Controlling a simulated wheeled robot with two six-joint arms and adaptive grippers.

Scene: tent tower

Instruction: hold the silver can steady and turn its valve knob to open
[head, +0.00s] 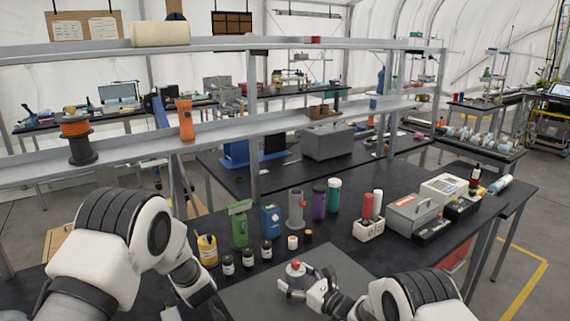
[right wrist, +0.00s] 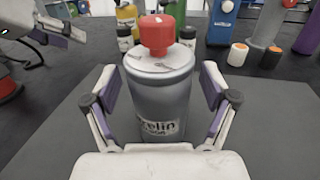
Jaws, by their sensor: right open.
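The silver can (right wrist: 160,100) stands upright on the grey mat, its printed label facing my right wrist camera. Its red valve knob (right wrist: 157,32) is on top. In the head view the silver can (head: 296,275) is small and partly hidden by my right gripper (head: 300,285). My right gripper (right wrist: 160,95) is open, with one finger on each side of the can and narrow gaps showing between. My left gripper (right wrist: 50,32) shows in part at the upper left of the right wrist view, apart from the can; its jaws are unclear.
Behind the can stand small dark bottles (head: 247,258), a yellow container (head: 207,250), a green device (head: 240,224) and a blue device (head: 270,219). A white holder with red and white cylinders (head: 368,228) is to the right. The grey mat (head: 245,295) around the can is clear.

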